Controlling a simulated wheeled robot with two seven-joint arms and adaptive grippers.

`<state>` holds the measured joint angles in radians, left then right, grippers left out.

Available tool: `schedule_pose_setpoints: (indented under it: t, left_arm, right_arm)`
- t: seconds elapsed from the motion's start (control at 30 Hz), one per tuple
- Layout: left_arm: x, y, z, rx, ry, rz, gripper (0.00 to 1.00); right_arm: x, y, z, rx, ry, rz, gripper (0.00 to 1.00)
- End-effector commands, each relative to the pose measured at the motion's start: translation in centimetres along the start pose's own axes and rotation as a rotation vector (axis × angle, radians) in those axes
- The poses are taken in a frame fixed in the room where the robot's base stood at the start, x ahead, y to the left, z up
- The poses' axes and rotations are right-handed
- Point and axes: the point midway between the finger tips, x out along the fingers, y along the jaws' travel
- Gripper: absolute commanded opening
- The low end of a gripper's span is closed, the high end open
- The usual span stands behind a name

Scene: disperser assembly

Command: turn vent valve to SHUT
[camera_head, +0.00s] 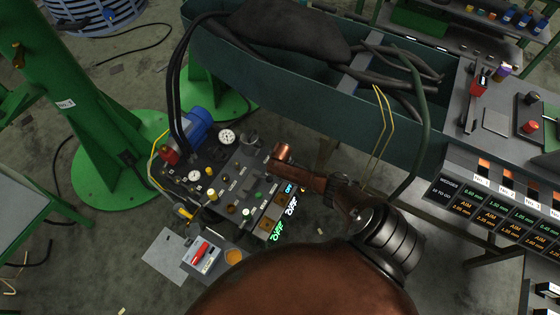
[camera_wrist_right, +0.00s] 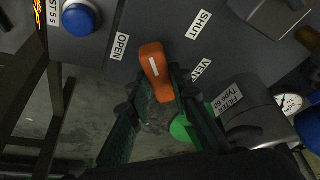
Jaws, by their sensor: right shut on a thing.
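The vent valve has an orange lever (camera_wrist_right: 155,70) with a white stripe, seen in the right wrist view. Its far end points up and slightly left, between the OPEN label (camera_wrist_right: 121,46) and the SHUT label (camera_wrist_right: 198,24), closer to OPEN. My right gripper (camera_wrist_right: 160,92) is shut on the near part of the lever, with one dark green finger on each side. In the head view my right arm reaches in from the bottom over the right edge of the grey control panel (camera_head: 226,190); the lever cannot be made out clearly there. My left gripper is not in view.
In the right wrist view a blue button (camera_wrist_right: 80,17) lies left of the lever. A grey cylinder (camera_wrist_right: 255,125) and a gauge (camera_wrist_right: 291,103) lie to the right. In the head view a green stand (camera_head: 95,125) is left of the panel and a dark trough (camera_head: 260,75) is behind it.

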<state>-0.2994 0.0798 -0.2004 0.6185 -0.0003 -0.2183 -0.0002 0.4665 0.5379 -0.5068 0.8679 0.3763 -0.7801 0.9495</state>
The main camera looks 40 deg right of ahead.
Motion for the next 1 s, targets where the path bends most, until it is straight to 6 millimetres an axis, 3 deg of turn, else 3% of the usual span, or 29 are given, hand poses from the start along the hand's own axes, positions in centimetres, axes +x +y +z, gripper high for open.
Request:
schedule_pose_setpoints:
  t: [0.5,1.0]
  left_arm:
    - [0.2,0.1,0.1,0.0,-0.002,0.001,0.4]
    - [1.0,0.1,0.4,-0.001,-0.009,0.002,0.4]
  right_arm:
    - [0.3,-0.5,0.3,0.428,-0.006,0.177,0.0]
    - [0.2,-0.4,0.1,0.63,-0.005,0.263,0.0]
